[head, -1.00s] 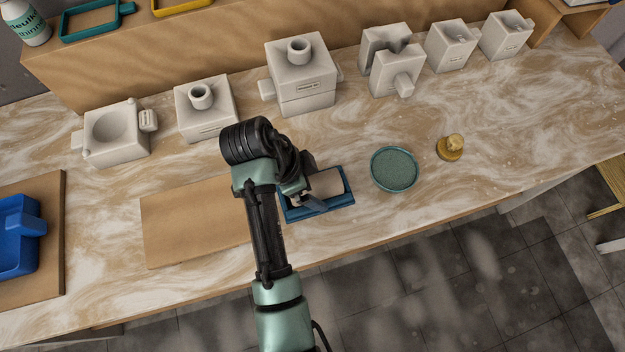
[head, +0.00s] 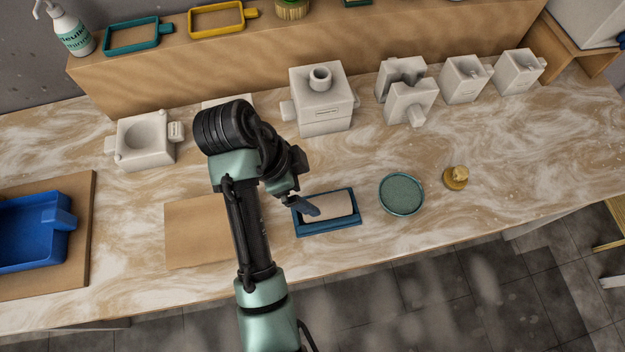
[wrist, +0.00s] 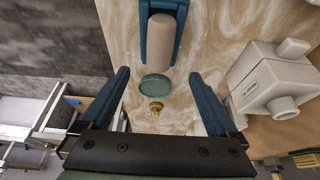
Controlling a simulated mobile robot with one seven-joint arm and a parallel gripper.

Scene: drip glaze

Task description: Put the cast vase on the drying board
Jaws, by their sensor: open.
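The cast vase (head: 333,206) looks like a pale beige cylinder lying on its side in a blue cradle (head: 327,230). In the wrist view, the vase (wrist: 163,42) and the cradle (wrist: 144,30) are at the top, ahead of my fingertips. My gripper (wrist: 160,73) is open and empty, its two blue fingers spread wide. In the head view, my gripper (head: 302,205) is over the left end of the cradle; its height above it is hard to judge. The tan drying board (head: 195,240) lies flat to the left of the cradle, bare where visible and partly hidden by my arm.
A round green dish (head: 401,193) and a small brass-coloured object (head: 456,178) stand right of the cradle. Several white plaster moulds, including a tall one (head: 322,103), line the back. A blue tray (head: 30,235) sits at the far left. The marbled front right is clear.

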